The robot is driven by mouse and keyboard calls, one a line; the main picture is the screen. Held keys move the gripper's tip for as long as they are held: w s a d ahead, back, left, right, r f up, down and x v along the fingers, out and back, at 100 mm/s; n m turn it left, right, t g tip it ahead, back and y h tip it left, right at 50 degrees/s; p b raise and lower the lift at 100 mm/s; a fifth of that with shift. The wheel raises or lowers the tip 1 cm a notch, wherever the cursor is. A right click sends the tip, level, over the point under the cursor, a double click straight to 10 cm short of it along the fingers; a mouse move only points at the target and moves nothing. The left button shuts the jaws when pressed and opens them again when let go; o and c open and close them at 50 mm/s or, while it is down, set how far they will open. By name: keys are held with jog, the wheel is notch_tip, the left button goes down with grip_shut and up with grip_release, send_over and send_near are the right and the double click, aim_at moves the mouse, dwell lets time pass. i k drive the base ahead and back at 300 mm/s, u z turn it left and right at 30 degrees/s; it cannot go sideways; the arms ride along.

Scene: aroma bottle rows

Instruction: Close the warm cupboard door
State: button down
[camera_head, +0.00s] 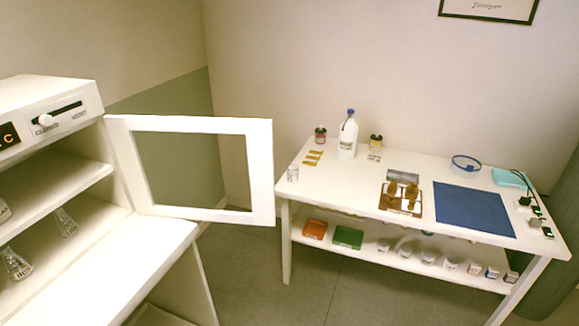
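The warm cupboard (85,172) stands at the left of the head view, cut off by the picture's left edge. Its door (262,172) is a white frame around a see-through pane. The door stands wide open, swung out to the right from its hinge side at the cupboard's right edge. Inside, glass flasks (66,223) stand on the shelves. A slider (46,121) marked CLOSED and VENT sits on the panel above the opening, with its knob near the CLOSED end. My gripper is not in this view.
A white table (330,185) stands right of the door, bearing a white bottle (347,138), a wooden rack with brown bottles (400,199) and a blue mat (473,209). Its lower shelf holds boxes and jars. Grey floor (240,275) shows clear between cupboard and table.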

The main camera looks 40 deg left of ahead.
aim_at(259, 133)
jog(key=i, duration=1.9)
jog(key=u, duration=3.65)
